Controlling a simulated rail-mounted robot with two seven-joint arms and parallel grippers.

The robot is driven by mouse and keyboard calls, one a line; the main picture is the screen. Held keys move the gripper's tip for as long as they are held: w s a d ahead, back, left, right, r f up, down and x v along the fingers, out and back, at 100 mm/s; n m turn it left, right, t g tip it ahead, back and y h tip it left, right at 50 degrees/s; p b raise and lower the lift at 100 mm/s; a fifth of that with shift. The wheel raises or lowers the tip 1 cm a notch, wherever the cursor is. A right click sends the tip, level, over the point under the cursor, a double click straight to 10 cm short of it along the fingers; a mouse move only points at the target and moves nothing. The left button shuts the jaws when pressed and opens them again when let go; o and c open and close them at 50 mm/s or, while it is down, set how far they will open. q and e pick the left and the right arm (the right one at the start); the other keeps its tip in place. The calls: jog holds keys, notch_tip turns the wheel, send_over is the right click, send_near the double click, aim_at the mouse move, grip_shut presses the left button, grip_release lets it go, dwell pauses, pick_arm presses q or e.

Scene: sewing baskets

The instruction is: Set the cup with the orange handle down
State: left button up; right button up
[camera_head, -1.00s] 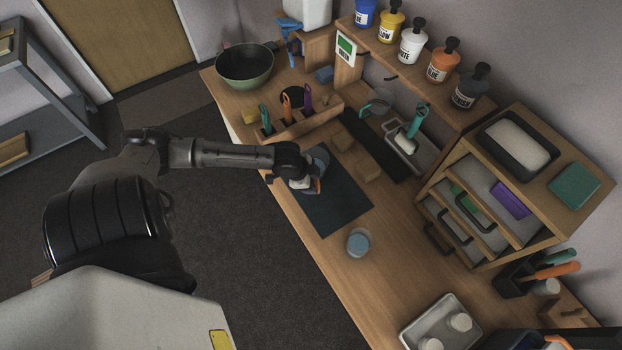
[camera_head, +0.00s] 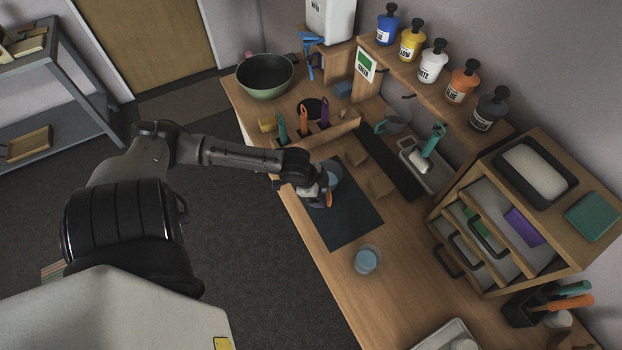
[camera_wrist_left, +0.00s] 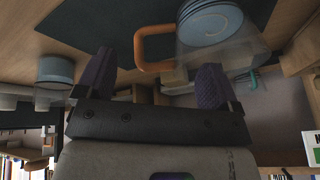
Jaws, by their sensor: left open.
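The cup with the orange handle has a greyish, see-through body with a blue round base, seen in the wrist view (camera_wrist_left: 222,30). In the head view the cup (camera_head: 333,173) is on the dark mat (camera_head: 352,228), partly covered by my left gripper. In the wrist view its base looks to be against the mat. My left gripper (camera_head: 318,194) is at the cup's handle side. In the wrist view its two fingers (camera_wrist_left: 154,82) are apart, and the orange handle (camera_wrist_left: 153,66) shows between and beyond them. I cannot tell whether a finger touches the handle. My right gripper is not in view.
A second blue cup (camera_head: 367,260) stands on the table right of the mat. A wooden tool holder (camera_head: 335,130), small wooden blocks (camera_head: 380,186) and a green bowl (camera_head: 265,78) are farther back. A drawer unit (camera_head: 520,215) stands at right.

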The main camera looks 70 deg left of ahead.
pick_arm(q)
jog(key=shift+d+p+v, duration=0.3)
jog(key=shift+p+v, duration=0.45)
jog(key=shift+v, duration=3.6)
jog(key=s+d+f+n, duration=0.1)
jog(key=s+d, duration=0.2)
jog(key=d, duration=0.3)
jog(key=s+d+f+n, duration=0.1)
jog(key=s+d+n, duration=0.1)
jog(key=d, duration=0.5)
jog(key=s+d+f+n+g, duration=0.1)
jog(key=s+d, duration=0.4)
jog(key=d, duration=0.2)
jog(key=shift+n+y, duration=0.3)
